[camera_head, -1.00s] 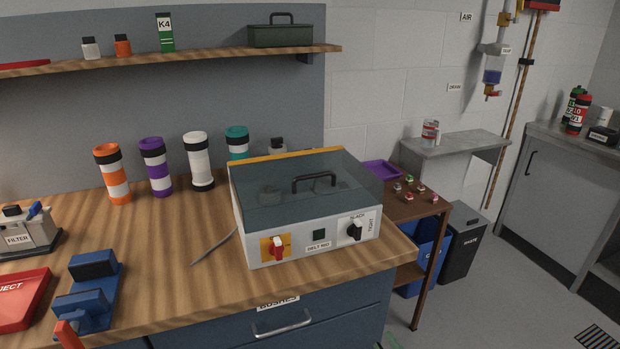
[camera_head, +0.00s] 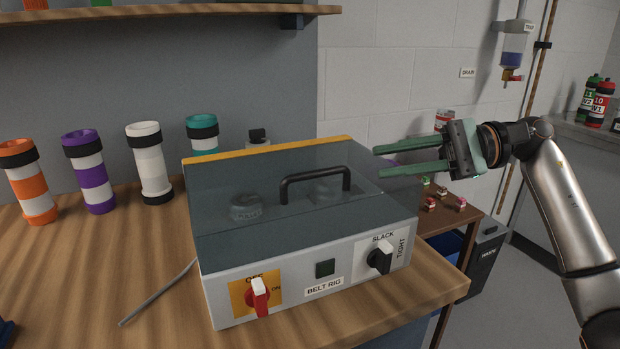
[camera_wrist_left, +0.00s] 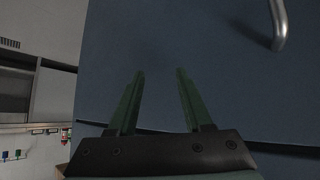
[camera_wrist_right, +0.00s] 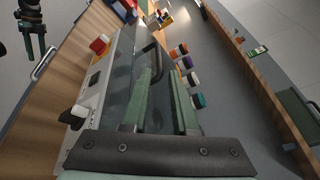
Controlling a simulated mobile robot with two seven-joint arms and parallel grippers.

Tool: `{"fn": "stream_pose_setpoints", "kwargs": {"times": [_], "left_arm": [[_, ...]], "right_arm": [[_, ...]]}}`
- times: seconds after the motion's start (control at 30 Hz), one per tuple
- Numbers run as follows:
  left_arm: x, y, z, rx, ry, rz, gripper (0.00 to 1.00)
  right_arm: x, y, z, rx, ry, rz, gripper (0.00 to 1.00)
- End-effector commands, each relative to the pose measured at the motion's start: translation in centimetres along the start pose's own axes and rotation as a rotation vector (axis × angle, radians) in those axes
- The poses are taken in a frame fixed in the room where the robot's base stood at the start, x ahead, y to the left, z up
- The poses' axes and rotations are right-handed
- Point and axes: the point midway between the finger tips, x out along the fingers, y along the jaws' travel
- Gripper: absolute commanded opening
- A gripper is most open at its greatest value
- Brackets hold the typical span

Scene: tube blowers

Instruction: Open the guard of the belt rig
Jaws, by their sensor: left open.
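The belt rig (camera_head: 225,303) is a pale box on the wooden bench. Its clear, smoky guard (camera_head: 240,180) is shut and has a yellow strip along its back edge. A black bar handle (camera_head: 315,175) stands on the guard; it also shows in the right wrist view (camera_wrist_right: 153,52). Round pulley shapes show dimly underneath. My right gripper (camera_head: 377,161) is open and empty, just right of the handle and apart from it, its fingers pointing left. My left gripper (camera_wrist_left: 160,72) is open and empty in the left wrist view, in front of a blue drawer front (camera_wrist_left: 220,90).
The rig's front has a red switch (camera_head: 259,297) on a yellow plate and a black slack/tight knob (camera_head: 380,258). Several banded tubes, including a white one (camera_head: 149,163), stand behind left. A grey cable (camera_head: 158,292) lies left. A low side table (camera_head: 465,222) stands right.

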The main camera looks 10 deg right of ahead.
Motion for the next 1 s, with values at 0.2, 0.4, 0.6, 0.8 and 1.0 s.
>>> {"fn": "stream_pose_setpoints", "kwargs": {"times": [0.2,0.4,0.6,0.8,1.0], "left_arm": [[0.4,0.1,-0.2,0.004,0.009,0.004,0.50],[0.4,0.1,0.1,0.004,0.004,0.004,0.50],[0.3,0.1,0.7,0.001,-0.005,0.004,0.50],[0.2,0.0,0.8,0.000,-0.006,0.001,0.50],[0.2,-0.1,0.7,0.000,-0.005,-0.001,0.50]], "right_arm": [[-0.8,0.1,0.3,-0.106,0.050,0.062,0.27],[2.1,0.3,0.3,-0.108,0.045,0.064,0.27],[6.3,0.5,0.1,-0.105,0.043,0.061,0.27],[9.6,0.6,-0.1,-0.105,0.044,0.059,0.27],[11.2,0.7,-0.2,-0.103,0.045,0.059,0.27]]}}
